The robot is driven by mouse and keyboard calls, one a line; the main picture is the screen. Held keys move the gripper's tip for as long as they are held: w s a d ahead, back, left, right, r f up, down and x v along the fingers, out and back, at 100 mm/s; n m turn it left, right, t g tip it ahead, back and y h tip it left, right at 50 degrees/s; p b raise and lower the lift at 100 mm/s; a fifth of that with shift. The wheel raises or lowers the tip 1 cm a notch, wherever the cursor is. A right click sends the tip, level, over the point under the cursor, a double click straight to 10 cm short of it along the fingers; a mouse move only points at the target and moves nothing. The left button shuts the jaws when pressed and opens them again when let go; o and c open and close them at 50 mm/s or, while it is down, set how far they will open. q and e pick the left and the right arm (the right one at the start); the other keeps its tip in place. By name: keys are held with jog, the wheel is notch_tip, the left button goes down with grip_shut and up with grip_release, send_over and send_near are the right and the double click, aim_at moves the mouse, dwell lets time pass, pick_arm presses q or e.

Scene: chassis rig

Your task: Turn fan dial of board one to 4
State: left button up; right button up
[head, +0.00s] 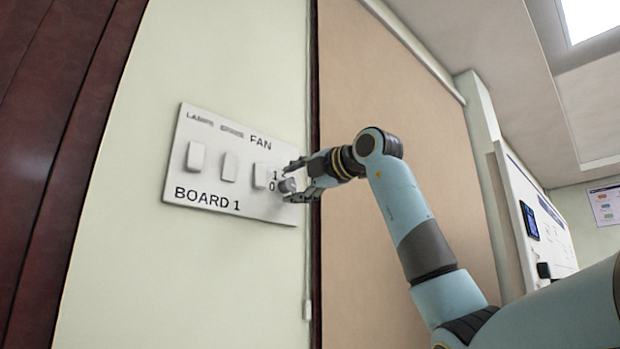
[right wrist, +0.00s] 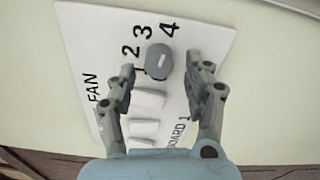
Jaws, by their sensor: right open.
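Board one (head: 250,205) is a white panel on the wall in the head view, labelled BOARD 1; it also shows in the right wrist view (right wrist: 90,25). Its fan dial (right wrist: 161,60) is a round grey knob near the numbers 1 to 4, with a short light mark on its face. I cannot tell which number the mark points to. In the head view the dial (head: 287,186) is partly covered by my gripper. My right gripper (head: 291,181) is open, its fingers on either side of the dial; contact is not clear. My left gripper is not in view.
Several white rocker switches (head: 230,166) sit on the board left of the dial. A thin cable conduit (head: 307,260) runs down the wall just right of the board. A dark wooden frame (head: 70,150) stands at the left. The wall below the board is clear.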

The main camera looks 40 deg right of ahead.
jog(key=s, duration=1.1)
jog(key=shift+d, duration=0.45)
